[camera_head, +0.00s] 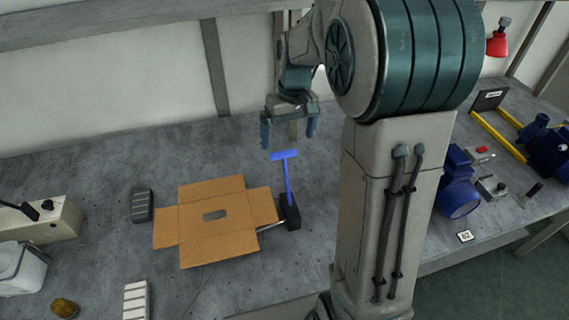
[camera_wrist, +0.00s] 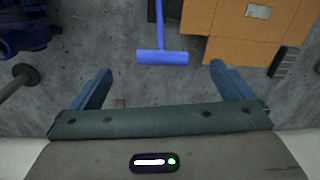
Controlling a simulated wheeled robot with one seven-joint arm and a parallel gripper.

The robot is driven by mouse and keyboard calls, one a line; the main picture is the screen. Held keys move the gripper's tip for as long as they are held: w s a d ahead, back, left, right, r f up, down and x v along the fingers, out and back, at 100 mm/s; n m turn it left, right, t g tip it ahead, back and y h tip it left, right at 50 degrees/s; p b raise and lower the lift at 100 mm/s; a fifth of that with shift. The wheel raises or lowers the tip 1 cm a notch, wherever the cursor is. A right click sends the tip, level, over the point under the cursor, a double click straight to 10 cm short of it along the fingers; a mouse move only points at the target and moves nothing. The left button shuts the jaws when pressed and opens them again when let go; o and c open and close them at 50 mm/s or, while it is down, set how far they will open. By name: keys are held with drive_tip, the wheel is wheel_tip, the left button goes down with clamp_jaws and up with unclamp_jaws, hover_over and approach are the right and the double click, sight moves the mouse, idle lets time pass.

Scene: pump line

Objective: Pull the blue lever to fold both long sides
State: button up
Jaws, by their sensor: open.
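The blue lever (camera_head: 287,178) stands up from a black base (camera_head: 290,213) at the right side of the flat cardboard sheet. Its top is a crossbar, which shows in the wrist view (camera_wrist: 162,57). The cardboard (camera_head: 216,220) lies unfolded on the grey table, its flaps spread flat around a middle panel with a slot. It also shows in the wrist view (camera_wrist: 235,38). My gripper (camera_head: 289,140) is open and empty above and behind the lever. In the wrist view the crossbar is between and just beyond the fingertips (camera_wrist: 160,68), apart from them.
A dark ribbed block (camera_head: 142,205) lies left of the cardboard, and a white ribbed block (camera_head: 136,300) lies in front. Machine parts (camera_head: 40,220) stand at the far left. Blue pumps (camera_head: 459,182) and a yellow frame (camera_head: 500,135) are at the right. A wall closes the back.

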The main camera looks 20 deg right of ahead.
sight(285, 164)
drive_tip(key=f, duration=0.7)
drive_tip(key=a+f+p, duration=0.1)
drive_tip(key=f, duration=0.3)
drive_tip(key=shift+s+f, duration=0.1)
drive_tip(key=shift+f, duration=0.2)
drive_tip(key=shift+c, duration=0.3)
drive_tip(key=c, duration=1.2)
drive_tip(key=shift+c, duration=0.2)
